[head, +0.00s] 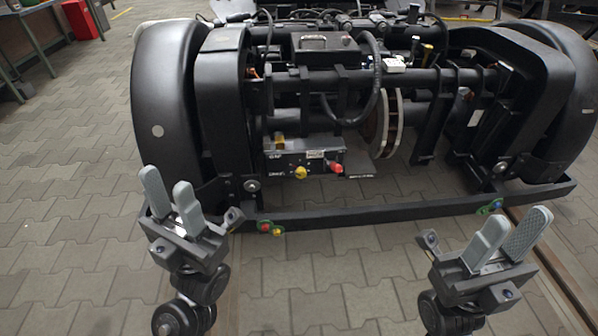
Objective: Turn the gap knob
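A grey control box (290,160) is mounted low on the front of the bogie. Its face carries small lettering that seems to read "GAP" at the upper left, with another label below it. A yellow knob (300,173) and a red knob (336,168) stick out from its front. I cannot tell for certain which is the gap knob. My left gripper (167,182) is open and empty, left of the box and apart from it. My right gripper (516,220) is open and empty, well to the right of the box.
The black bogie (225,110) fills the middle, with a wheel cover (160,100) at the left and a brake disc (386,125) right of the box. A low black bar (350,214) runs across its front. The paved floor (70,200) is clear at the left.

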